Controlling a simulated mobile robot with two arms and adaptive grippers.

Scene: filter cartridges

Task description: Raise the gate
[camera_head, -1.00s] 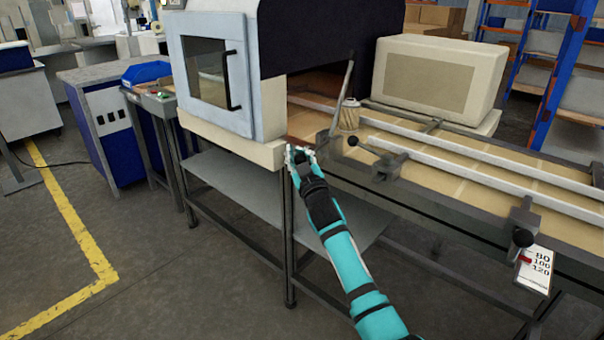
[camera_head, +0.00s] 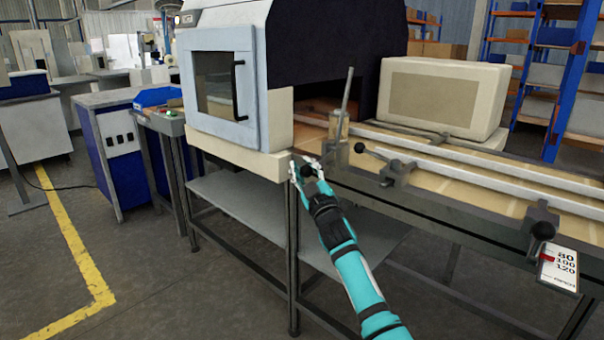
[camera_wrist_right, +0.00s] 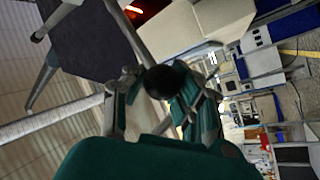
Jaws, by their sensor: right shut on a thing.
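My right gripper (camera_head: 305,167) is at the conveyor's near edge, beside the opening of the white machine. In the right wrist view, its fingers (camera_wrist_right: 165,95) are shut around a black ball knob (camera_wrist_right: 165,82). A slanted grey bar (camera_head: 346,100) stands at the machine opening, just beyond the gripper; it may be the gate or its arm. I cannot tell how the knob joins it. My left gripper is not in view.
The white machine (camera_head: 223,140) with its windowed door stands left of the gripper. The conveyor (camera_head: 480,187) with guide rails and black-knobbed clamps (camera_head: 543,230) runs to the right. A beige box-shaped unit (camera_head: 443,96) stands behind it. The floor at front left is clear.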

